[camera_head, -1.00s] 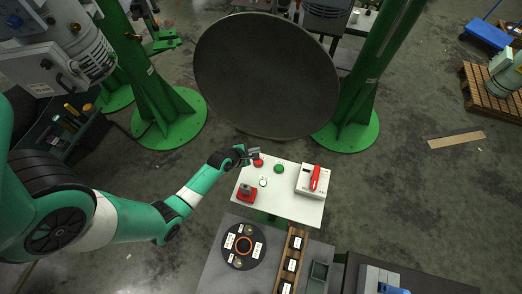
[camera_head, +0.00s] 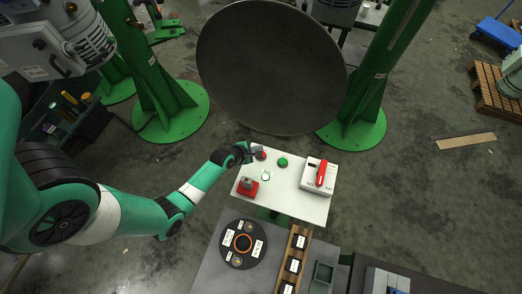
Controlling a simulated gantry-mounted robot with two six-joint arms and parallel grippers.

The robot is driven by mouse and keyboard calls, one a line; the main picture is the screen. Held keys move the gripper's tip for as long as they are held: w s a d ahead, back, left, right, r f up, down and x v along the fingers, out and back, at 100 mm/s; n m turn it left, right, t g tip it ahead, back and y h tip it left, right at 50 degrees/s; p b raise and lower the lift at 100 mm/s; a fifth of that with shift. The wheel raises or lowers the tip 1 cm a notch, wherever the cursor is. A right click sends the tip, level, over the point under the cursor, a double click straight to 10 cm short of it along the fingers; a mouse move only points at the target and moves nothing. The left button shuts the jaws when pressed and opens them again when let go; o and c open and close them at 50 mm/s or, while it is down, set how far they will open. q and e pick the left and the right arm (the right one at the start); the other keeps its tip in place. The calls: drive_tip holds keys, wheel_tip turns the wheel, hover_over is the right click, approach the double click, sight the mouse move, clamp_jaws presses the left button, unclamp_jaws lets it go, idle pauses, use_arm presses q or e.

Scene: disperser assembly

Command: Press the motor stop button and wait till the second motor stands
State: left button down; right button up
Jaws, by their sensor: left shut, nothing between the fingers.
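A white control panel (camera_head: 300,207) stands in the middle of the view. At its upper left edge is a red button (camera_head: 261,155), partly covered by my left gripper (camera_head: 256,150). A green button (camera_head: 282,162) sits to its right, and a small white button with a green ring (camera_head: 265,176) lies below. A red emergency-stop type part (camera_head: 247,187) is at the lower left of the panel. My left gripper is shut and empty, its tips at the red button; I cannot tell whether they touch it. My right gripper is not in view.
A white box with a red rotary handle (camera_head: 320,174) stands on the panel's right. A large dark disc (camera_head: 270,65) hangs behind, between green columns (camera_head: 358,105). In front is a grey table (camera_head: 209,262) with a round black plate (camera_head: 262,232) and a wooden rack (camera_head: 283,262).

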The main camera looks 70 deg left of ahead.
use_arm(q)
drive_tip(key=shift+f+b, duration=0.6)
drive_tip(key=shift+f, duration=0.65)
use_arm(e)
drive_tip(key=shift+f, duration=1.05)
use_arm(q)
drive_tip(key=shift+f, duration=0.1)
drive_tip(key=shift+f, duration=0.3)
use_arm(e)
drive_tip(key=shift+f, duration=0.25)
use_arm(q)
drive_tip(key=shift+f+b, duration=0.95)
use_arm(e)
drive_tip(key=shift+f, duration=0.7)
use_arm(q)
drive_tip(key=shift+r, duration=0.1)
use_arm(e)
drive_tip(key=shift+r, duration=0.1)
use_arm(q)
drive_tip(key=shift+r+p, duration=1.25)
drive_tip(key=shift+p, duration=0.15)
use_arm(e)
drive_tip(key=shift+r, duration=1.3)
use_arm(q)
wheel_tip(320, 180, up, 5)
drive_tip(key=p, duration=0.5)
drive_tip(key=shift+r, duration=0.1)
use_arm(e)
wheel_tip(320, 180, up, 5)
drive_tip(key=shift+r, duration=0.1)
